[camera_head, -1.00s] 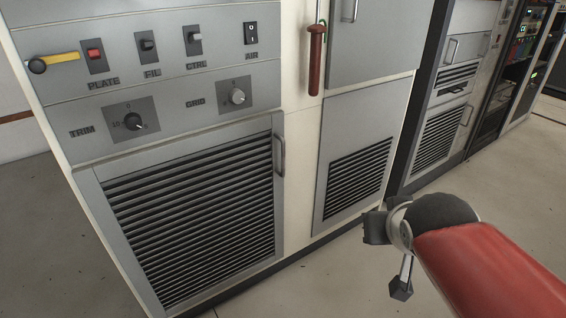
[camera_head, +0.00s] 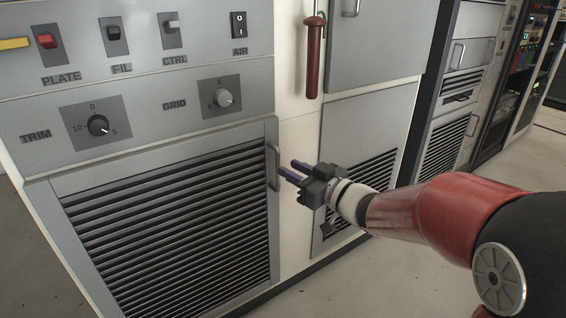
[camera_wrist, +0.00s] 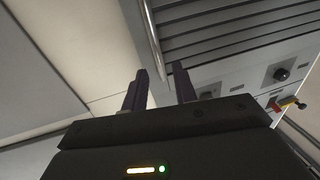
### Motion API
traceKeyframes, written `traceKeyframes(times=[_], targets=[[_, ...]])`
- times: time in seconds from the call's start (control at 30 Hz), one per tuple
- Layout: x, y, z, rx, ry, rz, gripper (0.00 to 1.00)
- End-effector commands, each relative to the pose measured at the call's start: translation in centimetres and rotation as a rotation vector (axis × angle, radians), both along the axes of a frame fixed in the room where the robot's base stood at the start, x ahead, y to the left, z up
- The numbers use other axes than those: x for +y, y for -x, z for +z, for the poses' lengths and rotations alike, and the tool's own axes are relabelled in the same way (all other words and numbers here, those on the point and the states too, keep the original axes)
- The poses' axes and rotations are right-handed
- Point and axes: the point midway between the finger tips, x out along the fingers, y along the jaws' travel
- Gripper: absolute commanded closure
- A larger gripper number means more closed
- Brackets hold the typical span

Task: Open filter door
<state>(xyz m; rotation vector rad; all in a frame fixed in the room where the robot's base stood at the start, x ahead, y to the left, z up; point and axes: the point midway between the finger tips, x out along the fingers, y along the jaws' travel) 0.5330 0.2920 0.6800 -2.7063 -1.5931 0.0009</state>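The filter door appears to be the large grey louvred door (camera_head: 165,225) low on the cabinet at left, and it looks shut. Its vertical metal handle (camera_head: 274,168) is on the door's right edge. My gripper (camera_head: 290,170) is just right of the handle, with its two purple fingers apart and pointing at it. In the wrist view the handle (camera_wrist: 150,38) is ahead of my gripper (camera_wrist: 160,74), nearly in line with the gap between the fingertips. Nothing is held. I cannot tell whether a finger touches the handle.
Above the door is a control panel with a TRIM knob (camera_head: 97,125), a GRID knob (camera_head: 223,98) and several switches. A red rod (camera_head: 314,60) hangs at upper right. A smaller louvred panel (camera_head: 372,180) is behind my gripper. The floor at right is open.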

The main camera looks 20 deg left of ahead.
Motion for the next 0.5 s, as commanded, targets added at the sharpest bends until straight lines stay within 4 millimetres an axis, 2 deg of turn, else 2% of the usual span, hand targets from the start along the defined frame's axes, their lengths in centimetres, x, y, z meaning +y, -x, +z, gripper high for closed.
traceKeyframes(times=[0.2, 0.5], targets=[[3.2, -1.7, 0.0, -0.001, 0.000, 0.001, 0.72], [4.8, -2.7, 0.0, -0.001, 0.000, -0.003, 0.72]])
